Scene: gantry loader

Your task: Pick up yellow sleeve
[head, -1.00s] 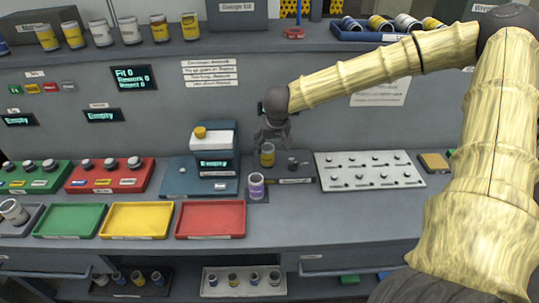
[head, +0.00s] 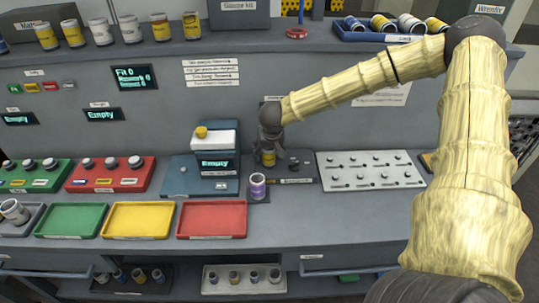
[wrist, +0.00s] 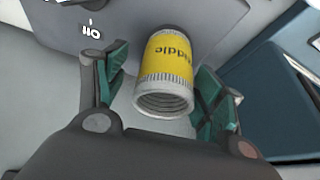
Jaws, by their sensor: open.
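The yellow sleeve (head: 268,160) stands upright on the bench just right of the blue fixture, and my gripper (head: 267,146) is down over it. In the wrist view the yellow sleeve (wrist: 168,70) has grey threaded ends and dark lettering reading "iddle". My gripper (wrist: 160,98) is open there, with one green-padded finger on each side of the sleeve. Gaps show between the sleeve and both fingers. In the head view the gripper partly hides the sleeve's top.
A purple-marked sleeve (head: 257,186) stands close in front. The blue fixture (head: 200,176) with a screen reading "Empty" is at left. A white panel with small knobs (head: 370,170) lies to the right. Red (head: 212,219), yellow (head: 138,220) and green trays sit in front.

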